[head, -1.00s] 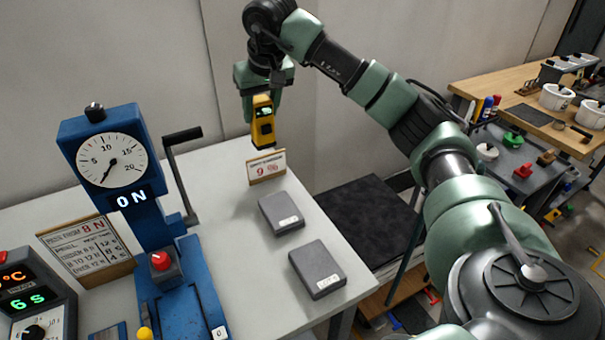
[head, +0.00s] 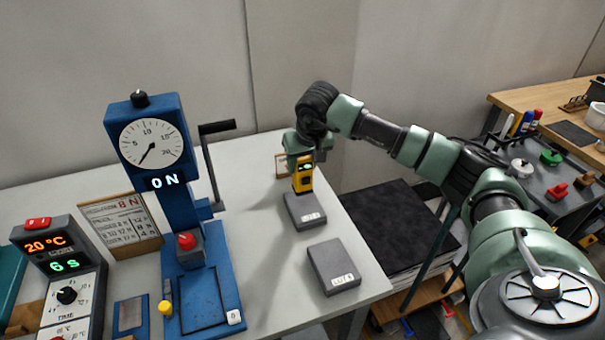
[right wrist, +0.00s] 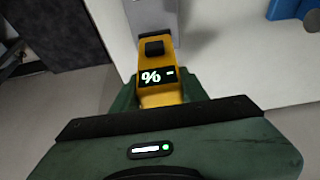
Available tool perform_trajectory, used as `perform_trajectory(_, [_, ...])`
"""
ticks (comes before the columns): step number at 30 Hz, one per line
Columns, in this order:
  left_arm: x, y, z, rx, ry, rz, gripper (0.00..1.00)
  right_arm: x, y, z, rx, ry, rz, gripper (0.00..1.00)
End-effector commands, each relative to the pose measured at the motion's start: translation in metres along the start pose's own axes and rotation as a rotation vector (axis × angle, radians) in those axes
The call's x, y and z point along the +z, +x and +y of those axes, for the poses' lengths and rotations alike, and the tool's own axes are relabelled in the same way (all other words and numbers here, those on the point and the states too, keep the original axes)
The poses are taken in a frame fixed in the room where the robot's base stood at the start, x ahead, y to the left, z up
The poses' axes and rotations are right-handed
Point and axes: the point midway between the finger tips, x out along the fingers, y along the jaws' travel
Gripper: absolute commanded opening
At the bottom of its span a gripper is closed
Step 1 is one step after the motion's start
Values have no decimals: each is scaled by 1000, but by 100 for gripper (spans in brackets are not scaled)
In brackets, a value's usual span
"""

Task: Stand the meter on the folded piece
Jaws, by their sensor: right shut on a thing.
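The yellow meter (head: 303,178) with a small display is upright in my right gripper (head: 304,158). Its lower end is at the far part of a grey folded piece (head: 306,214) with a white label. I cannot tell whether it touches the piece. In the right wrist view the meter (right wrist: 157,62) sits between the green fingers, its display showing a % sign, with part of a grey surface beyond it. A second grey folded piece (head: 334,270) lies nearer, also labelled. My left gripper is not in view.
A blue press (head: 200,285) with a dial and crank handle stands left of the pieces. A small sign (head: 281,165) is partly hidden behind my right gripper. A timer box (head: 65,265) and a chart board (head: 122,225) are farther left. The table's right edge is close to the pieces.

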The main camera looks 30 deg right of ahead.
Motion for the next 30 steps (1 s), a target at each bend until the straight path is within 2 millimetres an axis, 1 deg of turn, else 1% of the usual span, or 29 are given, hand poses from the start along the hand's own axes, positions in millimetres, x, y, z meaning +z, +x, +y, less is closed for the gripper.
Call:
perform_trajectory(5, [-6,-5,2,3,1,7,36,9,20,-1,-1,0,-3,0])
perform_trajectory(6, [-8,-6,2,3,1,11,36,12,26,0,0,0,-4,0])
perform_trajectory(9, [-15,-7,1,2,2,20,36,16,36,0,-1,0,-2,0])
perform_trajectory(14, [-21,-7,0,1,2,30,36,16,38,0,-1,0,1,0])
perform_trajectory(20, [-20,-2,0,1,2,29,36,17,42,0,-1,0,1,0])
perform_trajectory(21, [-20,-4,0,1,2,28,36,17,41,0,-1,0,0,52])
perform_trajectory(22, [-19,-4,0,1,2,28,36,17,40,0,-1,0,0,60])
perform_trajectory(23, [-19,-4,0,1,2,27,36,17,40,0,0,0,0,65])
perform_trajectory(30, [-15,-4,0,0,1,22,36,17,40,0,0,0,0,65])
